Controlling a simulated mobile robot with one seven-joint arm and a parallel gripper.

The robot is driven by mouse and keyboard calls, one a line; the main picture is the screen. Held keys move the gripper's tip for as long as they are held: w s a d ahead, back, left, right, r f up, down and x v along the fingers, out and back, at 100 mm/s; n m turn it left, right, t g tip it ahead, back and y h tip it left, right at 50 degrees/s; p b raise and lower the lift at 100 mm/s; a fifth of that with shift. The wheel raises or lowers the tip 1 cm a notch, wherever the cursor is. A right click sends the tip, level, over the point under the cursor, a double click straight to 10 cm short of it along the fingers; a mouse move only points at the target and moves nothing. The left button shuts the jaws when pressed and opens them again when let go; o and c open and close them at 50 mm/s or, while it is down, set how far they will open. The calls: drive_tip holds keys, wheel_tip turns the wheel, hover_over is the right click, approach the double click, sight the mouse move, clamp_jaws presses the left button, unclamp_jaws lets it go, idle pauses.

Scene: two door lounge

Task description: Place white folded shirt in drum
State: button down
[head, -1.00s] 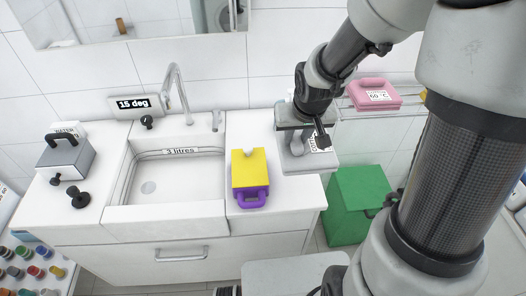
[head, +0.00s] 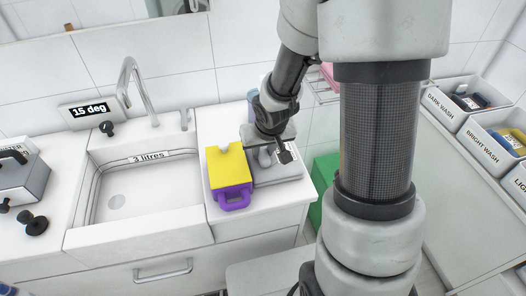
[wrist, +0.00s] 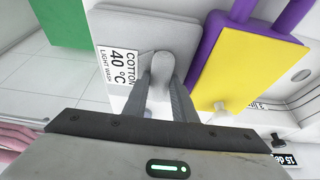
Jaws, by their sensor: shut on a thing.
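The white folded shirt (head: 285,172) is a flat pale block with a rounded knob on top, at the right end of the counter. In the wrist view the shirt (wrist: 125,28) carries a label reading "COTTON 40 °C LIGHT WASH". My gripper (head: 268,155) is over the shirt; in the wrist view its two fingers (wrist: 161,85) are closed on the knob. I cannot tell whether the shirt touches the counter or is slightly above it. I see no drum in the current views.
A yellow and purple container (head: 228,172) stands close left of the shirt. The sink (head: 135,190) and tap (head: 137,85) are further left. A green box (head: 320,185) is past the counter's right edge. Labelled wash bins (head: 462,108) stand at far right.

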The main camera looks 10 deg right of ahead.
drive_tip(key=shift+r, duration=0.1)
drive_tip(key=shift+f, duration=0.2)
drive_tip(key=c, duration=1.5)
unclamp_jaws()
drive_tip(key=shift+o, duration=0.2)
drive_tip(key=shift+r, duration=0.1)
